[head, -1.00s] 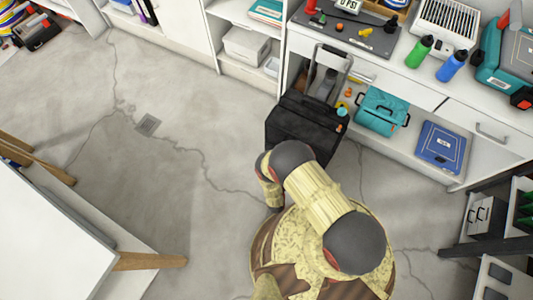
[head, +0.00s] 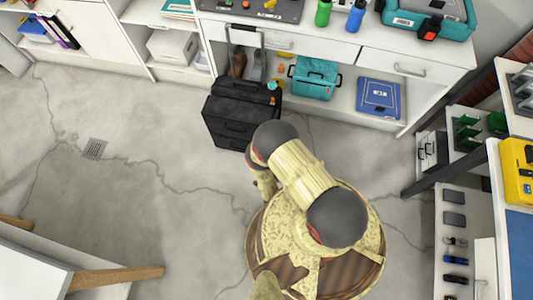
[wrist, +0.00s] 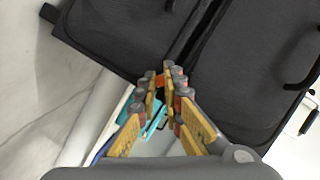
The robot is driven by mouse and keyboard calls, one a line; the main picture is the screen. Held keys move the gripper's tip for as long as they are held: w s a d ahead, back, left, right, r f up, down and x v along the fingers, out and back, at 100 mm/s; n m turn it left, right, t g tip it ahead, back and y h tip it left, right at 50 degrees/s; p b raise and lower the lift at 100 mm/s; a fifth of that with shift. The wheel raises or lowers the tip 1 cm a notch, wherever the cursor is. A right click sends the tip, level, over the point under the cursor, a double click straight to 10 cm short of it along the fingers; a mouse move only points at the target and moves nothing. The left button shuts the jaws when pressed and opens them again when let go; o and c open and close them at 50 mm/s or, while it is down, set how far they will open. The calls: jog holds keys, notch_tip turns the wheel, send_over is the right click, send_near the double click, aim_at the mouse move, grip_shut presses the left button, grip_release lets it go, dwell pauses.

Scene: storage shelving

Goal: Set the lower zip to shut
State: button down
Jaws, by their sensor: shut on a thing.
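A black suitcase (head: 238,120) with its pull handle raised stands upright on the floor in front of the shelving. Its dark fabric face (wrist: 245,75) fills the upper part of the wrist view, with a dark seam running between two panels. My gripper (wrist: 161,74) is at the suitcase, its fingertips close together around a small orange piece (wrist: 160,82), seemingly a zip pull. The fingers hide most of this piece. I cannot tell how far the lower zip is drawn. In the head view my arm hides the gripper.
Behind the suitcase, a teal case (head: 315,79) and a blue box (head: 378,97) sit on the low shelf. A dark-framed rack (head: 436,178) stands at the right. A white table (head: 30,272) is at the lower left. The floor left of the suitcase is clear.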

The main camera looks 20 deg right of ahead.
jog(key=shift+s+d, duration=0.25)
jog(key=c, duration=2.3)
grip_release()
jog(key=o, duration=0.4)
jog(key=shift+w, duration=0.15)
jog(key=shift+r, duration=4.95)
